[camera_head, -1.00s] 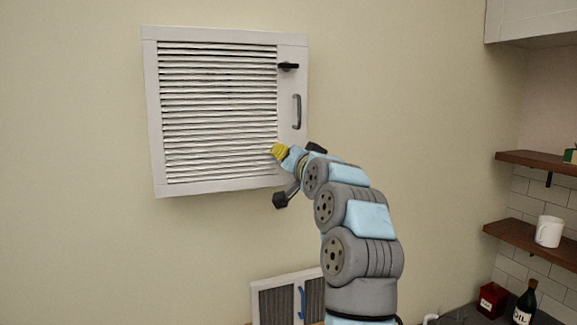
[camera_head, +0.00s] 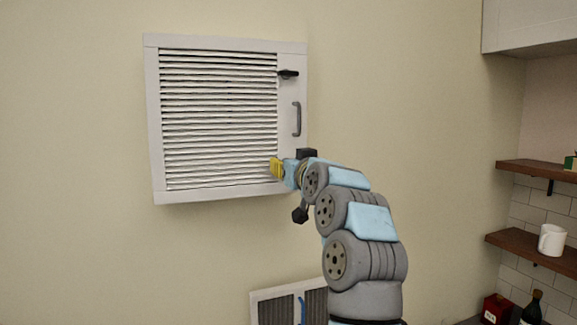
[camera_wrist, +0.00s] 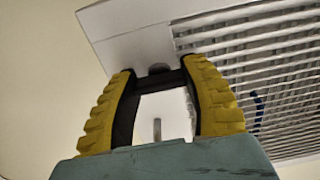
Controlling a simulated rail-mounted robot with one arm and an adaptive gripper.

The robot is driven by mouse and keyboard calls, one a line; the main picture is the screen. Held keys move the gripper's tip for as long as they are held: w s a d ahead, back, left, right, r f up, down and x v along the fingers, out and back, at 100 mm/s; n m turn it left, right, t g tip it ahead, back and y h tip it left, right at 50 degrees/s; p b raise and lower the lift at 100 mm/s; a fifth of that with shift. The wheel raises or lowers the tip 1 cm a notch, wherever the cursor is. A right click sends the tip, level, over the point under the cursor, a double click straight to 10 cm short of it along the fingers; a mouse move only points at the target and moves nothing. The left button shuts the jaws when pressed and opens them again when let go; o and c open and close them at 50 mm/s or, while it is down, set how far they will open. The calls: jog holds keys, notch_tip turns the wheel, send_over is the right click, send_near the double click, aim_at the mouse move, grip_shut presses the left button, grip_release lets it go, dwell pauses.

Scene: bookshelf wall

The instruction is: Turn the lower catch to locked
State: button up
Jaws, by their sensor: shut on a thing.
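A white louvred cabinet door (camera_head: 150,120) hangs on the wall, with a grey handle (camera_head: 297,119) on its right side. The upper catch (camera_head: 288,73) is a black lever lying about level. The lower catch is hidden behind my gripper (camera_head: 276,168) in the head view. In the wrist view the dark lower catch (camera_wrist: 160,70) shows between the yellow fingertips of my gripper (camera_wrist: 163,82), near the door's corner. My gripper is shut on it, and the bar lies across from finger to finger. The handle also shows between the fingers (camera_wrist: 157,130).
A second, smaller louvred cabinet (camera_head: 275,306) with a blue handle is low in the head view, partly behind my arm. Wooden shelves (camera_head: 520,243) with a white mug (camera_head: 552,239) stand far right. A dark bottle (camera_head: 531,307) and a red box (camera_head: 496,309) are below. The wall left of the door is clear.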

dwell(0.3)
jog(key=o, duration=1.2)
jog(key=shift+s, duration=0.1)
jog(key=shift+v, duration=5.9)
